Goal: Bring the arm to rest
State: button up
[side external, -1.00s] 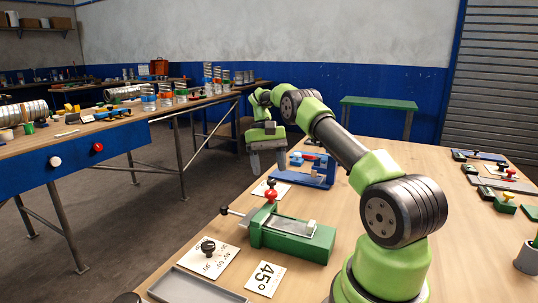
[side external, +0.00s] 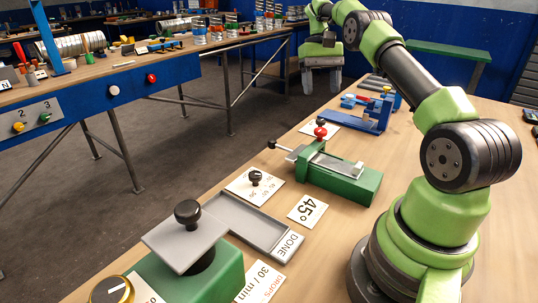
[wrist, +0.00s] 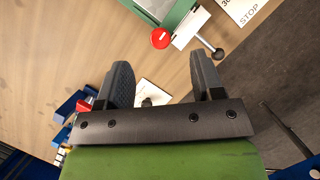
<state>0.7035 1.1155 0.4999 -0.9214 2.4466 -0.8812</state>
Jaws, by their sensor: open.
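My gripper (side external: 322,84) hangs with its fingers pointing down in the side external view, at the far end of my green and black arm. It looks to be beyond the blue fixture, near the bench's left edge. In the wrist view my gripper (wrist: 160,68) has its two dark fingers well apart, with nothing between them but bare bench and part of a white card. It holds nothing. I cannot tell its exact height above the bench.
A green vice (side external: 340,176), a blue fixture (side external: 372,115) and a grey tray (side external: 247,224) stand along the bench. A black-knobbed green device (side external: 190,270) is in front. Another loaded bench (side external: 130,90) stands to the left across a clear floor.

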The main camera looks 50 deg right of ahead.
jog(key=s+a+r+n+t+h, duration=0.2)
jog(key=a+r+n+t+h, duration=0.15)
jog(key=a+r, duration=1.05)
jog(key=s+a+f+n+t+y, duration=0.1)
jog(key=s+a+f+t+y, duration=0.1)
jog(key=s+a+t, duration=0.5)
jog(key=s+a+f, duration=0.1)
jog(key=s+a, duration=0.5)
jog(key=shift+a, duration=0.2)
